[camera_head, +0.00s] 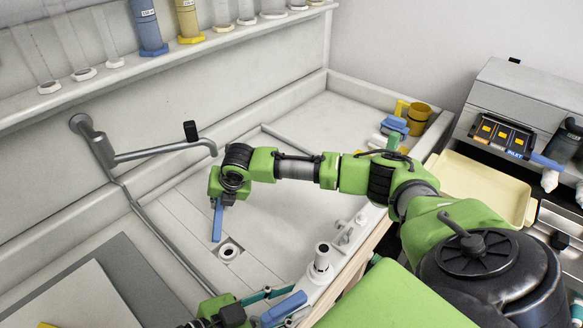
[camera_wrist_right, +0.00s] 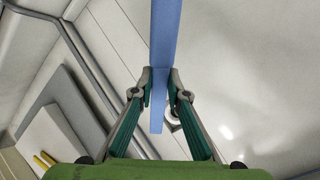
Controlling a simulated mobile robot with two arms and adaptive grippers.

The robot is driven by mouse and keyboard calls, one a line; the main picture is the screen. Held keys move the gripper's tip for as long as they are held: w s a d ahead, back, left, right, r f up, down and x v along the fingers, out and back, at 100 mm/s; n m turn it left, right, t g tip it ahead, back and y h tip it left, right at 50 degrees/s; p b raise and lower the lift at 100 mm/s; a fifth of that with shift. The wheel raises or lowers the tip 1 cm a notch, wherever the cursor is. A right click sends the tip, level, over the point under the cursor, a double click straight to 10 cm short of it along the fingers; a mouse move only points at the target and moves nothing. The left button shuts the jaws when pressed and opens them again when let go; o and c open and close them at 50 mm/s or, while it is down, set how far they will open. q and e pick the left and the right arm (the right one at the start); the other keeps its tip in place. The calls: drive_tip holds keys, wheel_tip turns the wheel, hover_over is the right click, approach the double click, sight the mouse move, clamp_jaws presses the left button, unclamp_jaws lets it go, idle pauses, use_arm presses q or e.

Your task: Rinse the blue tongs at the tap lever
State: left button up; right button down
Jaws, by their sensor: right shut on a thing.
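The blue tongs (camera_head: 217,222) show as a narrow blue bar hanging from my right gripper (camera_head: 222,200) over the sink floor. In the right wrist view the right gripper's fingers (camera_wrist_right: 159,92) are shut on the blue bar (camera_wrist_right: 165,40). The grey tap (camera_head: 165,151) rises from the sink's left side, its spout end to the upper left of the right gripper. A black upright knob (camera_head: 190,131), seemingly the tap lever, stands on it. My left gripper (camera_head: 274,306), at the bottom edge, has its fingers apart. A blue piece (camera_head: 285,308) shows between them; contact is unclear.
A round drain (camera_head: 229,252) lies in the sink floor below the tongs. A white post (camera_head: 322,258) stands near the front rim. A cream tray (camera_head: 480,185) lies right. A shelf of cylinders (camera_head: 190,38) runs along the back.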

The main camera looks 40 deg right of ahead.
use_arm(q)
drive_tip(key=shift+d+f, duration=0.1)
drive_tip(key=shift+d, duration=0.15)
clamp_jaws()
drive_tip(key=shift+w+f+n+t, duration=0.1)
drive_tip(key=shift+w+n+t, duration=0.25)
drive_tip(key=shift+n+t, duration=0.45)
drive_tip(key=shift+w+n+t, duration=0.3)
drive_tip(key=shift+n+t, duration=0.4)
drive_tip(key=shift+t, duration=0.2)
unclamp_jaws()
